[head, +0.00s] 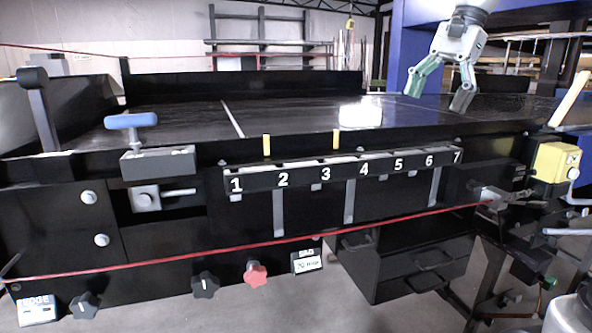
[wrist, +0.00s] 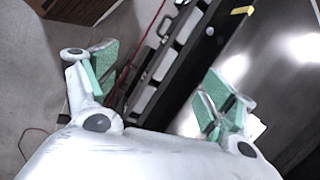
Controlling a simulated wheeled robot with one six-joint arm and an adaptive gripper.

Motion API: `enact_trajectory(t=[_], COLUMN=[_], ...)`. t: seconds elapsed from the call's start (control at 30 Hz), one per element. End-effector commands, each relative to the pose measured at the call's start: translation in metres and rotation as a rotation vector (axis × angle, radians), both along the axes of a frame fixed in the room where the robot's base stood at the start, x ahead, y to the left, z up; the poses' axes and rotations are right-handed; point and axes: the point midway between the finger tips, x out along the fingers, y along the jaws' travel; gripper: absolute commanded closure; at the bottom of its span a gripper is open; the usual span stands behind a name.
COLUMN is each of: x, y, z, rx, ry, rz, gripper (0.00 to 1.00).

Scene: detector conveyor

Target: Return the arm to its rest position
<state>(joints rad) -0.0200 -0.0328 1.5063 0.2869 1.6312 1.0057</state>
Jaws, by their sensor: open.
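My gripper (head: 438,97) hangs at the upper right of the head view, above the right part of the dark conveyor top (head: 290,115). Its two fingers are spread apart with nothing between them. One finger shows a green pad; the other looks grey. In the wrist view my gripper (wrist: 158,88) is open too, with green pads on both sides. The gap between them frames the front edge of the conveyor and some floor. The upper arm is cut off by the top of the head view.
A numbered rail (head: 345,168) runs along the conveyor front, with two yellow pegs above it. A blue-handled knob (head: 130,121) stands at the left. A red cord (head: 250,247) crosses the front. A yellow box (head: 556,162) is at the right, and drawers (head: 405,262) are below.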

Motion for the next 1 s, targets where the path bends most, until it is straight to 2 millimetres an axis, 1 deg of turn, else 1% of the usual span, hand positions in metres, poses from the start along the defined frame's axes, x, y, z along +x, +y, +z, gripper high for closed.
enact_trajectory(t=[0.03,0.07,0.17,0.27,0.3,0.37,0.4,0.5,0.6,0.7,1.0], x=[-0.015,-0.023,-0.055,-0.098,-0.116,-0.140,-0.154,-0.181,-0.198,-0.205,-0.206], y=[-0.005,-0.007,-0.020,-0.036,-0.043,-0.052,-0.058,-0.068,-0.074,-0.077,-0.078], z=[-0.005,-0.009,-0.028,-0.060,-0.075,-0.099,-0.114,-0.148,-0.171,-0.182,-0.184], rx=[-0.016,-0.027,-0.081,-0.163,-0.203,-0.260,-0.297,-0.373,-0.424,-0.451,-0.455], ry=[-0.032,-0.054,-0.137,-0.240,-0.280,-0.330,-0.359,-0.412,-0.442,-0.455,-0.458], rz=[0.037,0.065,0.179,0.342,0.415,0.523,0.591,0.736,0.833,0.883,0.894], gripper=[0.16,0.16,0.16,0.16,0.16,0.16,0.16,0.16,0.16,0.16,0.16])
